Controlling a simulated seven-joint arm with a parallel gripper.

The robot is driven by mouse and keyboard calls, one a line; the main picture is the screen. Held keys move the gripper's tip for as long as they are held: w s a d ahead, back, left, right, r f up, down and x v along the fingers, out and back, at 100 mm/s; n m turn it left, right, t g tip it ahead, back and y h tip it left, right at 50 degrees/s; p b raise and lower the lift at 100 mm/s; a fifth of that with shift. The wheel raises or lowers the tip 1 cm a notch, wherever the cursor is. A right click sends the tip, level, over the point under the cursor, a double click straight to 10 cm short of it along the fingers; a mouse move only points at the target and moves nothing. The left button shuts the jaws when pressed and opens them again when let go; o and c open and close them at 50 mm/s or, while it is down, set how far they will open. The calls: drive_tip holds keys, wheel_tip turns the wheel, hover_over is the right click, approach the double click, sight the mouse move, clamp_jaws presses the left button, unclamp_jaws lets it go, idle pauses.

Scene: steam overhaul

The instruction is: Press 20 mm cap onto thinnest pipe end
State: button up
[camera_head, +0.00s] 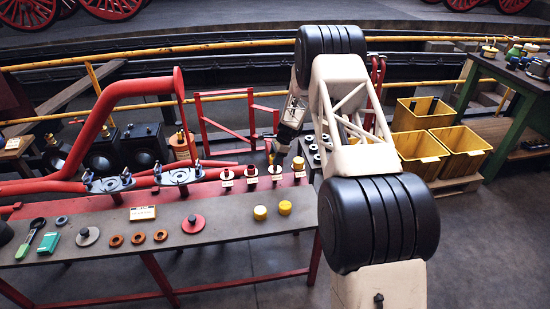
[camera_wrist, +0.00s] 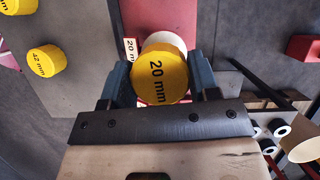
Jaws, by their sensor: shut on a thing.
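My gripper (camera_wrist: 160,85) is shut on the yellow cap marked 20 mm (camera_wrist: 158,75), gripped by its sides. Behind the cap, a pale round part (camera_wrist: 166,42) shows beside a tag reading 20 m (camera_wrist: 130,48). It appears to be a pipe end's base, mostly covered by the cap; whether they touch I cannot tell. In the head view my gripper (camera_head: 273,155) is above the row of short tagged pipe ends, near the one third from left (camera_head: 276,169). The held cap is not clear there. The rightmost position carries a yellow cap (camera_head: 298,163).
Brown rings (camera_head: 138,237) and clamps (camera_head: 182,176) lie further left. Yellow crates (camera_head: 460,150) stand at the right.

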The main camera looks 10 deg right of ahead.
drive_tip(key=shift+f, duration=1.8)
idle(1.9)
drive_tip(key=o, duration=1)
drive_tip(key=shift+c, duration=0.5)
drive_tip(key=shift+r, duration=0.15)
drive_tip(key=shift+r, duration=3.35)
drive_tip(key=shift+c, duration=0.3)
clamp_jaws()
